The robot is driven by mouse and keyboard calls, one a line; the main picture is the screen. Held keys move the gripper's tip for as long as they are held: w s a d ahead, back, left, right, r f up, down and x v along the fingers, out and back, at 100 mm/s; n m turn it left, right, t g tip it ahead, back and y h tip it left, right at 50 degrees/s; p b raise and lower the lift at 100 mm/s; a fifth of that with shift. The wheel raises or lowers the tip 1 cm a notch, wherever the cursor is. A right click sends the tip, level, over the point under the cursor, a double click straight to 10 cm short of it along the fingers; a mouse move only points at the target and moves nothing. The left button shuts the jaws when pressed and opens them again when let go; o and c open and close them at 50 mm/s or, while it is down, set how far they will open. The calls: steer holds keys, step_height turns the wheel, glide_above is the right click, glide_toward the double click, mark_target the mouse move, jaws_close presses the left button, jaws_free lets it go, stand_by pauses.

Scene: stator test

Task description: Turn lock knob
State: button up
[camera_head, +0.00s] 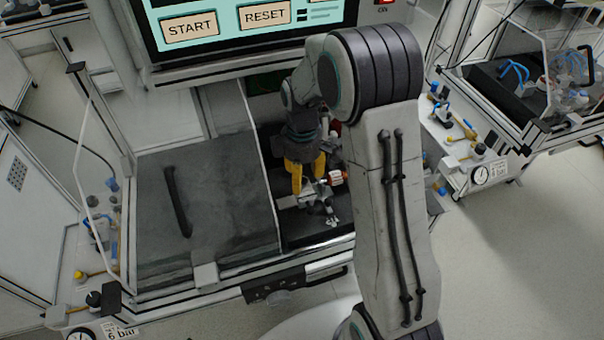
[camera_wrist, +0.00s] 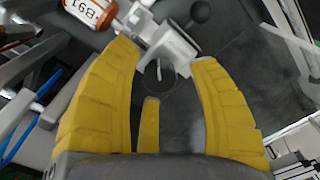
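My gripper (camera_head: 308,184) has yellow fingers and points down over the open right part of the test bench. In the wrist view my gripper (camera_wrist: 166,58) is open, its fingers apart. A dark round knob-like disc (camera_wrist: 160,76) lies between the fingers, beside a light grey clamp block (camera_wrist: 170,48). I cannot tell whether a finger touches it, or whether it is the lock knob. A black ball handle (camera_wrist: 200,11) sticks up past the block. An orange and white cylinder (camera_wrist: 92,10) with printed digits lies at upper left; it also shows in the head view (camera_head: 336,178).
A grey cover panel (camera_head: 215,190) with a black handle (camera_head: 177,202) lies left of the opening. A screen (camera_head: 240,20) with START and RESET stands behind. Blue tubing (camera_wrist: 32,120) runs along the wrist view's left. Pressure gauges (camera_head: 481,174) sit at right.

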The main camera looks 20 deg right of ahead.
jaws_close()
stand_by(0.3)
steer(key=m+b, duration=0.1)
steer(key=m, duration=0.3)
steer(key=shift+f, duration=0.1)
steer(key=m+b, duration=0.1)
steer(key=m, duration=0.3)
steer(key=shift+m, duration=0.4)
steer(key=m+b, duration=0.1)
steer(key=m, duration=0.3)
steer(key=shift+s, duration=0.1)
steer(key=shift+m+b, duration=0.3)
steer(key=shift+m, duration=1.9)
